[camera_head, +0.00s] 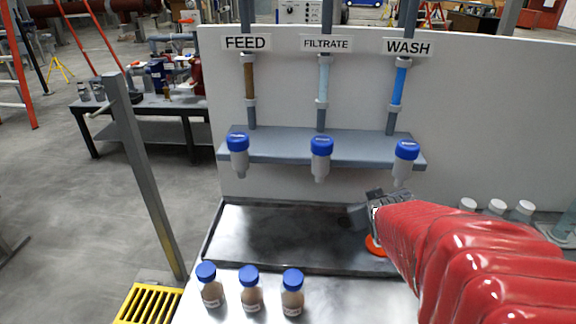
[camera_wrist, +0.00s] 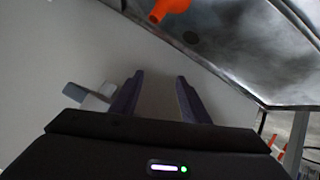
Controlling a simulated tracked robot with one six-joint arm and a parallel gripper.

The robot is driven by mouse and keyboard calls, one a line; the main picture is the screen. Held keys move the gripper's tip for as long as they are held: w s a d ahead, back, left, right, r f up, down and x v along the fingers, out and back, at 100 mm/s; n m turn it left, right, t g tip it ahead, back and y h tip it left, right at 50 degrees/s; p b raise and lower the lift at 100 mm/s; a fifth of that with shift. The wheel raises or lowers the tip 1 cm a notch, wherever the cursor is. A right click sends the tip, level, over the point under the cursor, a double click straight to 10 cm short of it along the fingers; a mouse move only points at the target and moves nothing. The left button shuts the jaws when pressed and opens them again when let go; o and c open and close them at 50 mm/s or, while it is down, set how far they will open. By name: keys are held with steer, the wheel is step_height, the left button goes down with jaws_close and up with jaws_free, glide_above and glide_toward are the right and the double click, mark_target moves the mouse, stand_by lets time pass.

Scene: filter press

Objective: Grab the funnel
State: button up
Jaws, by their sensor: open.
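The orange funnel (camera_head: 375,246) lies at the right end of the dark metal tray, partly hidden behind my red-sleeved arm in the head view. In the wrist view the funnel (camera_wrist: 168,8) shows only in part, at the top edge, with its narrow spout toward my gripper. My gripper (camera_head: 362,214) is just above and left of the funnel in the head view. In the wrist view my gripper (camera_wrist: 158,88) has its two dark fingers apart with nothing between them. The funnel is beyond the fingertips, not touched.
The metal tray (camera_head: 270,240) is mostly bare. Three blue-capped bottles (camera_head: 250,290) stand in front of it. A grey shelf (camera_head: 280,146) with three blue-topped nozzles overhangs behind. White-capped bottles (camera_head: 496,208) stand at right. A grey post (camera_head: 145,180) rises at left.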

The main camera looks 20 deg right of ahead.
steer(key=t, duration=0.2)
glide_above(381, 253)
steer(key=d, duration=0.1)
step_height(381, 253, down, 5)
steer(key=shift+s+d+f+n+t+y, duration=0.15)
steer(key=shift+s+f+t+y, duration=0.65)
steer(key=shift+s+f+y, duration=0.55)
steer(key=shift+s+a+f+n+t+y, duration=0.15)
steer(key=shift+s+f+t+y, duration=0.8)
steer(key=shift+s+f, duration=0.65)
steer(key=shift+d, duration=0.1)
steer(key=shift+w, duration=0.1)
steer(key=x, duration=0.8)
steer(key=shift+f, duration=0.2)
steer(key=shift+w+d, duration=0.1)
steer(key=shift+w, duration=0.1)
steer(key=shift+f, duration=0.1)
